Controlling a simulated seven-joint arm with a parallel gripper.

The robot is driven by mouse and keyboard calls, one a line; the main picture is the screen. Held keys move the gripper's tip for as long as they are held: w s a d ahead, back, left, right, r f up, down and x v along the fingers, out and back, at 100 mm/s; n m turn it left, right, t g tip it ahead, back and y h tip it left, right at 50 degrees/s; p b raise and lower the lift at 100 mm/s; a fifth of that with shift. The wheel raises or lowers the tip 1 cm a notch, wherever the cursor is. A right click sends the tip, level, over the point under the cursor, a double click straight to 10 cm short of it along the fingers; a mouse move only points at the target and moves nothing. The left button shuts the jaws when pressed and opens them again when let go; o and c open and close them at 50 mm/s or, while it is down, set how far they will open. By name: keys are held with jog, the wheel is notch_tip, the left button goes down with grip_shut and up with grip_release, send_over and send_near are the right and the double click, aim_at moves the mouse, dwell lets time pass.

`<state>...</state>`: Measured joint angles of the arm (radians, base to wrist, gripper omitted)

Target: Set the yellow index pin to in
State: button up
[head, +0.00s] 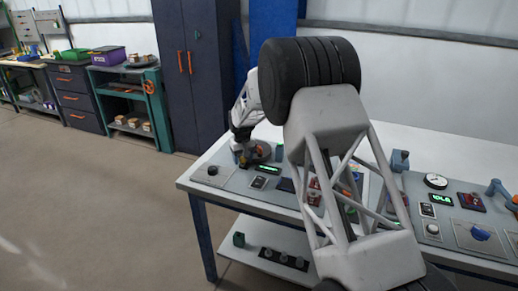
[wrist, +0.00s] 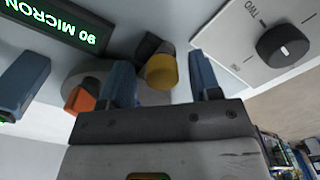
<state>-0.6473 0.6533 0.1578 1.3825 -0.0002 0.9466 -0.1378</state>
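The yellow index pin (wrist: 161,72) shows in the wrist view as a short yellow cap on a dark mount. My gripper (wrist: 160,64) has its two blue fingers apart, one on each side of the yellow cap in the picture, with a gap on both sides. Whether the cap is level with the fingertips I cannot tell. In the head view my gripper (head: 240,142) is low over the left end of the console, and its fingers are too small there to make out.
An orange part (wrist: 80,99) on a grey disc is beside the left finger. A green-lit "90 MICRON" display (wrist: 55,25) and a black rotary knob (wrist: 283,47) are close by. The console table (head: 200,180) carries several other controls to the right, partly behind my arm.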

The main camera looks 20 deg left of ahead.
jog(key=shift+s, duration=1.05)
notch_tip(320, 180, up, 8)
jog(key=s+d+r, duration=0.1)
jog(key=d+r, duration=0.3)
jog(key=d, duration=0.3)
jog(key=s+d+r+m, duration=0.1)
jog(key=s+d+r, duration=0.1)
jog(key=d+r, duration=0.3)
jog(key=s+d+r+m, duration=0.1)
jog(key=d+r, duration=0.4)
jog(key=d, duration=0.5)
jog(key=shift+s+d+t, duration=0.35)
jog(key=shift+s+t, duration=0.05)
jog(key=shift+s, duration=0.1)
